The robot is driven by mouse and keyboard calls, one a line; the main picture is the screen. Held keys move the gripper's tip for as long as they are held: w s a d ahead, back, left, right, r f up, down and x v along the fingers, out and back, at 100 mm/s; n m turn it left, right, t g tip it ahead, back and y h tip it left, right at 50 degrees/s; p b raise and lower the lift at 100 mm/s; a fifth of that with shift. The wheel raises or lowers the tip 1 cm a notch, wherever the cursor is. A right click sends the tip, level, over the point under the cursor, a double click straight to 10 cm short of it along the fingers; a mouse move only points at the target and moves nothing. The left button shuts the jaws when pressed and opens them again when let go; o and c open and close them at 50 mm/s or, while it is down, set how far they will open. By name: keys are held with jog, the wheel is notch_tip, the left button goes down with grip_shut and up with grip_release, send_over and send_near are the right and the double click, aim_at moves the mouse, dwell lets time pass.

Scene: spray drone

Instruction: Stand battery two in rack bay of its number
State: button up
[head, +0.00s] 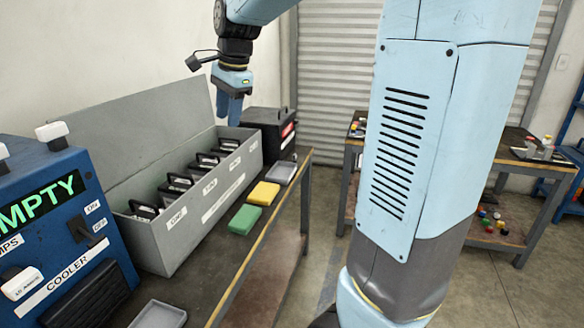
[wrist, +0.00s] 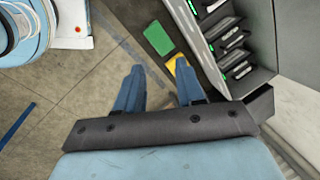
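A long grey open case (head: 205,213) stands on the bench with its lid raised against the wall. Several black batteries with handles (head: 181,183) stand in a row inside it; they also show in the wrist view (wrist: 232,40). White labels line its front, but I cannot read any number, so I cannot tell which battery is two. My gripper (head: 231,120) hangs above the far end of the case, fingers down. In the wrist view my gripper (wrist: 158,72) has its fingers apart with nothing between them.
A blue cooler box (head: 62,240) reading EMPTY stands at the near left. A black box with a red panel (head: 270,131) stands beyond the case. Green (head: 245,219), yellow (head: 263,194) and grey (head: 281,172) pads lie along the bench front. A grey tray (head: 158,314) lies near.

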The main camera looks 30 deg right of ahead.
jog(key=s+d+f+n+t, duration=0.1)
jog(key=s+d+f+n, duration=0.1)
jog(key=s+n, duration=0.5)
jog(key=s+d+f+n+t+h, duration=0.1)
jog(key=s+n, duration=0.6)
jog(key=s, duration=1)
jog(key=shift+s+d+f+t, duration=0.2)
jog(key=shift+d+f+t, duration=0.4)
jog(key=shift+f, duration=0.3)
